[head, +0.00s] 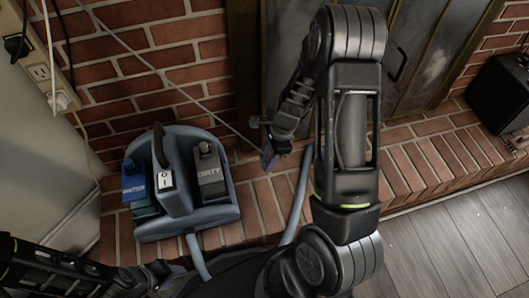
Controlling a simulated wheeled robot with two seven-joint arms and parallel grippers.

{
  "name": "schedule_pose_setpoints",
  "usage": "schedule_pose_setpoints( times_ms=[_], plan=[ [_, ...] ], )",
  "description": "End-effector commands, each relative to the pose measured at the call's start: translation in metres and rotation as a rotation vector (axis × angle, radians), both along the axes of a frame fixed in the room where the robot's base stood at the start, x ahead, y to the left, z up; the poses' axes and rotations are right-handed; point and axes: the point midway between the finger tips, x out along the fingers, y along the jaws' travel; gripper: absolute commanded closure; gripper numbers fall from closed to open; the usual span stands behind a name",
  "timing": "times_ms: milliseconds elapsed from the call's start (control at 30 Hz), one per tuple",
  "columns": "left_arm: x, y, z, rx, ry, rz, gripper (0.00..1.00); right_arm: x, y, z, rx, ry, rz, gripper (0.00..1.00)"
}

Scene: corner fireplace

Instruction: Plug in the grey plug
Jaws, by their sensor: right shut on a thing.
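My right gripper (268,156) is shut at the end of a thin grey cord (200,103), in front of the brick wall and right of the blue machine. The grey plug at the cord's end is small and mostly hidden by the fingers. The cord runs up left, out of the picture. A wall outlet strip (40,73) is at the upper left, with a black plug (14,45) and a white plug (60,101) at it. My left gripper (165,277) is low at the bottom edge, dark and partly cut off; its jaws are unclear.
A blue cleaning machine (218,216) with water and dirty tanks stands on the brick hearth (415,160), its hose (297,200) running to the right. A black box (497,95) stands at the right. A pale panel (35,150) fills the left side. Wooden floor (455,240) is clear at lower right.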

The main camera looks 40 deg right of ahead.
Motion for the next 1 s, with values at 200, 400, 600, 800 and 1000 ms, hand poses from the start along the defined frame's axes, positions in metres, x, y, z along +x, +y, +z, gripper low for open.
schedule_pose_setpoints(
  times_ms=[200,400,600,800,1000],
  plan=[
    [0.0,0.0,0.0,0.0,0.0,0.0,0.64,0.021,0.019,0.025,-0.002,-0.008,0.125,1.0],
    [0.0,0.0,0.0,0.0,0.0,0.0,0.64,0.053,0.063,0.09,-0.005,-0.012,0.426,1.0],
    [0.0,0.0,0.0,0.0,0.0,0.0,0.64,0.065,0.105,0.174,-0.006,-0.011,0.775,1.0],
    [0.0,0.0,0.0,0.0,0.0,0.0,0.64,0.061,0.122,0.227,-0.004,-0.005,0.971,1.0],
    [0.0,0.0,0.0,0.0,0.0,0.0,0.64,0.059,0.125,0.237,0.0,0.0,1.007,1.0]
  ],
)
